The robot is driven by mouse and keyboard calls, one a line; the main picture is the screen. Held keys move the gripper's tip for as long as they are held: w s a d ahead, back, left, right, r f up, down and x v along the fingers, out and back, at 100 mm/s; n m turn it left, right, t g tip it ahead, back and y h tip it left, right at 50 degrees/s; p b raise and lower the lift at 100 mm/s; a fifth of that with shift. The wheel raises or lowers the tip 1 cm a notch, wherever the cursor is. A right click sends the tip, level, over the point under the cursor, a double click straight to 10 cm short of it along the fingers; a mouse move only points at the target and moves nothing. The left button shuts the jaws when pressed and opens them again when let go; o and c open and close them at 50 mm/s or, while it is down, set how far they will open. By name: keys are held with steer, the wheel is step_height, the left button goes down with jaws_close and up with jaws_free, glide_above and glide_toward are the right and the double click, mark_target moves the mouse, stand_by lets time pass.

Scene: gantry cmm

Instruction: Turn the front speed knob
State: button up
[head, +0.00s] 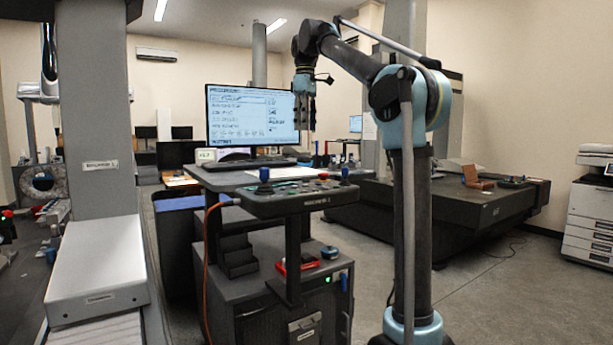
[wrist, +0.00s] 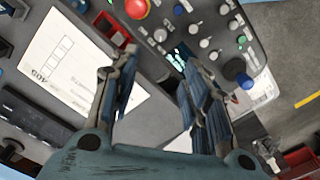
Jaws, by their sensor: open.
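The dark control panel (head: 300,207) stands on a console in front of the monitor, with small knobs, buttons and two blue joysticks along its top. In the wrist view the panel (wrist: 215,25) fills the upper middle and right. It carries several grey knobs, one of them a grey knob (wrist: 160,34) near the fingers, and green buttons. I cannot tell which knob is the front speed knob. My gripper (head: 304,92) hangs pointing down above the console, in front of the monitor. In the wrist view my gripper (wrist: 162,65) is open, with nothing between its fingers.
A red mushroom button (wrist: 137,8) and a blue joystick (wrist: 238,72) stick up from the panel. A printed white sheet (wrist: 75,65) and a keyboard (wrist: 30,118) lie to the left. The monitor (head: 252,115) stands behind the panel. A grey column (head: 100,130) stands left.

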mark_target(306, 179)
step_height(306, 179, down, 17)
steer(key=shift+d+f, duration=0.1)
steer(key=shift+d, duration=0.05)
stand_by(0.5)
